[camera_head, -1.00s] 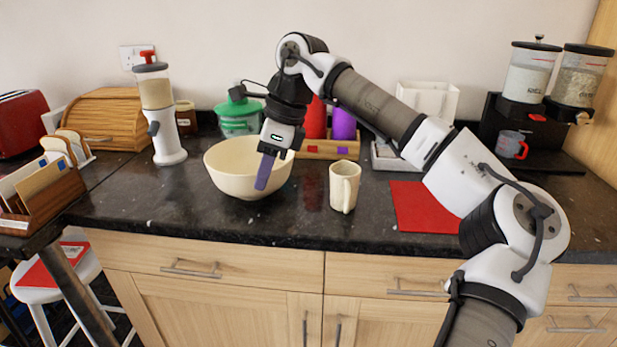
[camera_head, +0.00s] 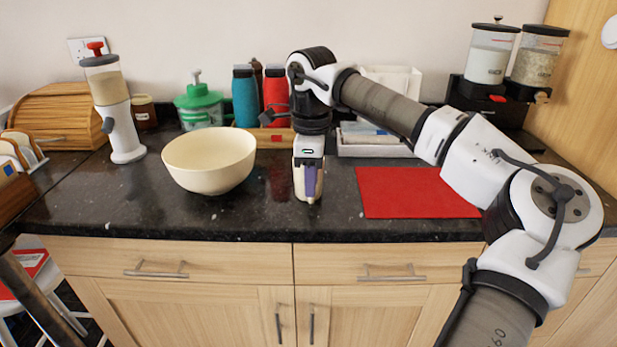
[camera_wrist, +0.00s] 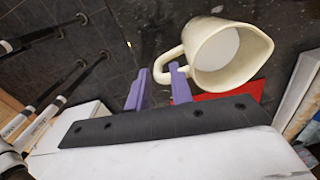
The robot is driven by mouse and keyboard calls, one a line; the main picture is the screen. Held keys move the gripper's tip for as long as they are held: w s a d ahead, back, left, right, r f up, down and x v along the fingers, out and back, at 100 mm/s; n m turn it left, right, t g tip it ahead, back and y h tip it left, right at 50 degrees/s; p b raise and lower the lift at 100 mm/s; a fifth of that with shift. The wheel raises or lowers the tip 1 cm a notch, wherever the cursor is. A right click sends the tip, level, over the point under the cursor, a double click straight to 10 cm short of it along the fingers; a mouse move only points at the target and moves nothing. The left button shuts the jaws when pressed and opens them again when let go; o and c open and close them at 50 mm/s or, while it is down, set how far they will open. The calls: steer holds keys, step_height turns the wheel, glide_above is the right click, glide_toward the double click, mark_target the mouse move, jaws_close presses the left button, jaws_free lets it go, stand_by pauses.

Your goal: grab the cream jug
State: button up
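The cream jug (camera_wrist: 225,52) shows in the wrist view at upper right, its mouth facing the camera and its handle on the left. My gripper (camera_wrist: 158,72) is open, its two purple fingers apart. The outer part of the handle appears in the gap between the fingertips; I cannot tell whether they touch it. In the head view my gripper (camera_head: 309,190) points down in front of the jug (camera_head: 298,186) on the dark counter and hides most of it.
A large cream bowl (camera_head: 210,165) stands to the left of the jug. A red mat (camera_head: 415,195) lies to the right. Red and teal bottles (camera_head: 245,98) and a white tray (camera_head: 375,150) stand behind. The counter's front edge is close to the jug.

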mark_target(311, 199)
step_height(311, 199, down, 5)
steer(key=shift+s+r+p, duration=0.15)
steer(key=shift+p, duration=0.15)
jaws_close()
